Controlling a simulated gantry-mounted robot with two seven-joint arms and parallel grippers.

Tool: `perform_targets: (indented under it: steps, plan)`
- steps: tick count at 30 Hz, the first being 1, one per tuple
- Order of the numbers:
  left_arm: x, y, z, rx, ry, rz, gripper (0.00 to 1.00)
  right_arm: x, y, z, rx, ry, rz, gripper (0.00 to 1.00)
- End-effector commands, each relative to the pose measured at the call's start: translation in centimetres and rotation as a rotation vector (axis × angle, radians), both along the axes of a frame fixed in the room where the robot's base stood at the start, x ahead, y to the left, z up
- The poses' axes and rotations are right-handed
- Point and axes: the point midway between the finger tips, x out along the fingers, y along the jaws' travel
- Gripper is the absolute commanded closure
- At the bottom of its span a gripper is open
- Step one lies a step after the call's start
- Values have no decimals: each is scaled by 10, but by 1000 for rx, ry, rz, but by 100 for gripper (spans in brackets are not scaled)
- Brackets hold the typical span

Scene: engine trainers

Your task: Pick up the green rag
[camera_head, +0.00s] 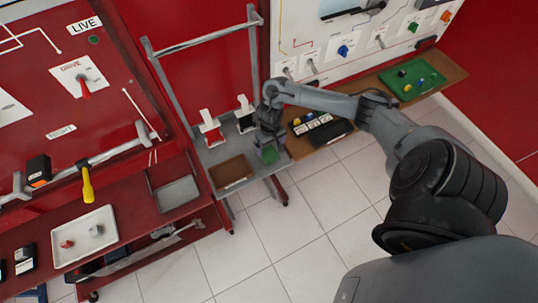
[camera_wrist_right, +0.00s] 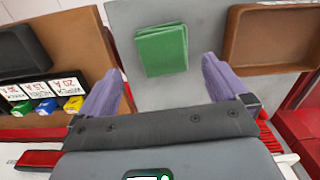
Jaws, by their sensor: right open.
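The green rag (camera_head: 269,154) lies folded on the grey table surface (camera_head: 256,167) in the head view. In the right wrist view the green rag (camera_wrist_right: 162,50) is a flat folded rectangle with layered edges. My right gripper (camera_head: 268,138) is over the table beside the rag in the head view and hides part of it. In the right wrist view the two purple fingers of my right gripper (camera_wrist_right: 161,68) are wide apart, with the rag beyond and between them. Nothing is held between them. My left gripper is out of view.
A brown tray (camera_head: 230,171) sits left of the rag. A wooden board (camera_head: 325,139) with a dark bin and coloured labelled items lies to the right. A metal frame post (camera_head: 253,45) rises near my right arm.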

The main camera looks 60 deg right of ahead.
Motion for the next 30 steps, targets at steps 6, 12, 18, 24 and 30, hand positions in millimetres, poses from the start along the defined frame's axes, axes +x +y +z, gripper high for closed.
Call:
perform_targets:
  steps: [6, 12, 18, 24, 30]
  plan:
    - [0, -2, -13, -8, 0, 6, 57, 2, 5, -30, 1, 2, -2, 0]
    - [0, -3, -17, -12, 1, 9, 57, 2, 4, -46, 0, 1, -1, 0]
    - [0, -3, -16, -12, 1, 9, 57, 2, 4, -45, -1, 1, 0, 0]
    - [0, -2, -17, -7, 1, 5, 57, 2, 4, -45, -1, 1, 0, 29]
    - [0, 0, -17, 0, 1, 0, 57, 2, 4, -45, -1, 0, 0, 56]
